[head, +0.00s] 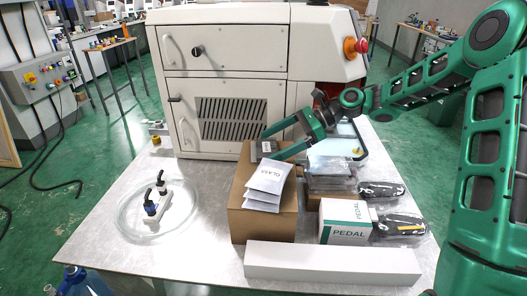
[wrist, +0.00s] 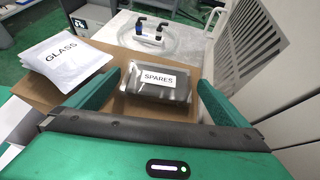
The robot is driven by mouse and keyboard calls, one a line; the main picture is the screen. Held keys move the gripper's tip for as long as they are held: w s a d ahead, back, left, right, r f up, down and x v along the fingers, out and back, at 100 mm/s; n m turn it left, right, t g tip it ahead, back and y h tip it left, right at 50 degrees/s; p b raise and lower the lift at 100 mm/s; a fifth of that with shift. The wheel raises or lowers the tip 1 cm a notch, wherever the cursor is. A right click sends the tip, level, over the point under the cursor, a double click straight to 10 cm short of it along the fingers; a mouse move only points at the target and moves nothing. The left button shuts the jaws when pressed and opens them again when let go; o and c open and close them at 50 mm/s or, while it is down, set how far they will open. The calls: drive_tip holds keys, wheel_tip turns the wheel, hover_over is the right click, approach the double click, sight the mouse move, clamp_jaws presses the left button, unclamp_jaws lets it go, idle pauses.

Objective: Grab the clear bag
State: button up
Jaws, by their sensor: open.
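A clear bag with dark contents and a white SPARES label (wrist: 157,82) lies on top of a cardboard box (head: 262,222). It also shows in the head view (head: 264,151), at the box's far edge. My gripper (head: 267,146) is open, its fingers reaching over the box top from the right. In the wrist view, the green fingers (wrist: 160,90) stand on either side of the SPARES bag, with the bag between them. I cannot tell whether they touch it. White GLASS packets (head: 268,180) lie stacked on the same box, nearer the front edge.
A beige machine (head: 225,80) stands close behind the box. Right of it are a stack of grey bags (head: 330,167), a PEDAL box (head: 345,222) and bagged black pedals (head: 400,225). A long white box (head: 330,264) lies in front. Coiled clear tubing (head: 125,222) lies left.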

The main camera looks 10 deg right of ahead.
drive_tip(key=shift+a+f, duration=0.15)
drive_tip(key=shift+a, duration=0.1)
drive_tip(key=c, duration=1.1)
